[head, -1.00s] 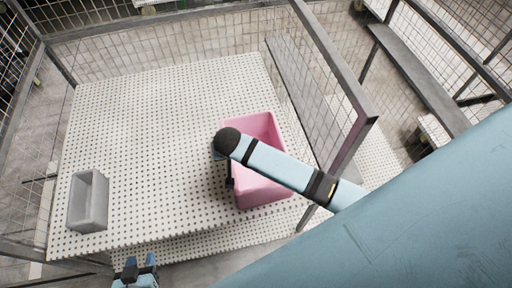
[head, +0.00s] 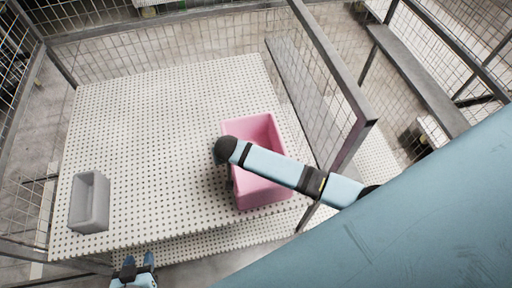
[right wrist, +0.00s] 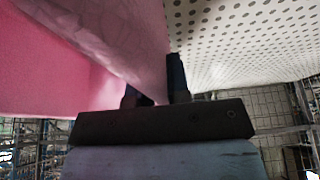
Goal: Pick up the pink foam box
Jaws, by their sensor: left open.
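The pink foam box (head: 262,130) is an open-topped box at the right side of the perforated table in the head view. My right arm crosses over it and hides part of it, and my right gripper is hidden there. In the right wrist view, my right gripper (right wrist: 160,88) has one finger on each side of a pink wall of the box (right wrist: 100,40). Whether the fingers press on the wall is unclear. My left gripper (head: 138,262) is open and empty at the bottom left, near the table's front edge, well away from the box.
A grey box (head: 89,203) stands at the left of the white perforated table (head: 160,130). A mesh panel with a grey metal frame (head: 335,65) stands close to the pink box's right. The middle and back of the table are clear.

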